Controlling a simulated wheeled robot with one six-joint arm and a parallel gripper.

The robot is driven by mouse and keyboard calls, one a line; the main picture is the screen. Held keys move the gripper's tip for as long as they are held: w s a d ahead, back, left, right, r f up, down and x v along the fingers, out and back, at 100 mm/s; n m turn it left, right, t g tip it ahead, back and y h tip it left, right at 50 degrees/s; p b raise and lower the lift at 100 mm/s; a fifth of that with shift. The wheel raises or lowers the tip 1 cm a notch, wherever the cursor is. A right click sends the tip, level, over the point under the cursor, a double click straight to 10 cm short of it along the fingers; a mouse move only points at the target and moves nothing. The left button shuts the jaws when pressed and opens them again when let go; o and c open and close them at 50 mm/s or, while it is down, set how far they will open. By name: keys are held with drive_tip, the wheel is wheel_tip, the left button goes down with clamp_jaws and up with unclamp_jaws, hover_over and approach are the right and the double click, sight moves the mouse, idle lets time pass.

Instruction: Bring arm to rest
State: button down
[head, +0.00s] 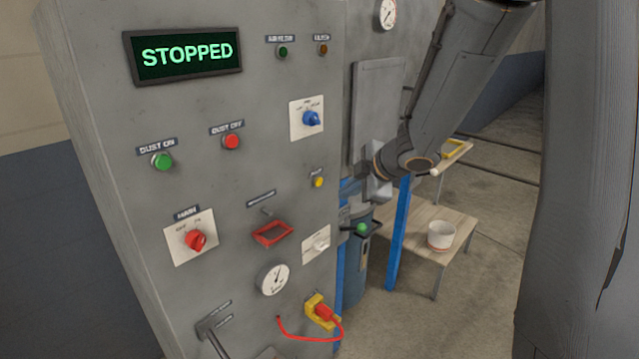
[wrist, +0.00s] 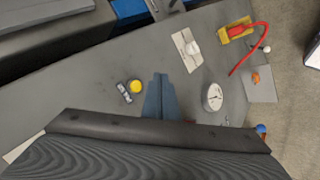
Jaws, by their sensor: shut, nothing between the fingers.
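My gripper (head: 348,188) is at the right edge of the grey control cabinet (head: 110,75) in the head view, at the end of my bent arm. In the wrist view its blue-grey fingers (wrist: 161,82) are together and empty, pointing over the panel face. The yellow button (wrist: 134,86) lies just left of the fingertips there, with its label beside it. Whether the fingers touch the panel cannot be told. The display (head: 186,54) reads STOPPED in green.
The panel carries a red main switch (head: 195,240), a blue selector (head: 311,118), a white selector (head: 320,244), a gauge (head: 273,279) and a red cable (head: 310,339) at a yellow holder (head: 320,309). A wooden table (head: 413,241) with a white pot (head: 441,236) stands behind, right.

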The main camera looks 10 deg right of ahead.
drive_tip(key=s+d+f+m+g+h, duration=0.1)
drive_tip(key=s+d+f+m+h, duration=0.1)
drive_tip(key=s+m, duration=0.3)
drive_tip(key=s+d+f+m+g+h, duration=0.1)
drive_tip(key=s+d+f+m+h, duration=0.15)
drive_tip(key=s+m, duration=0.3)
drive_tip(key=s+a+f+m+g, duration=0.1)
drive_tip(key=s+a+m+g, duration=0.1)
drive_tip(key=s, duration=0.4)
drive_tip(key=s+a+f+m+g, duration=0.2)
drive_tip(key=s+a+m, duration=0.1)
drive_tip(key=s, duration=0.3)
drive_tip(key=shift+s+a+f+m+g+y+b, duration=0.15)
drive_tip(key=shift+s+a+m+g+y+b, duration=0.25)
drive_tip(key=shift+m, duration=0.45)
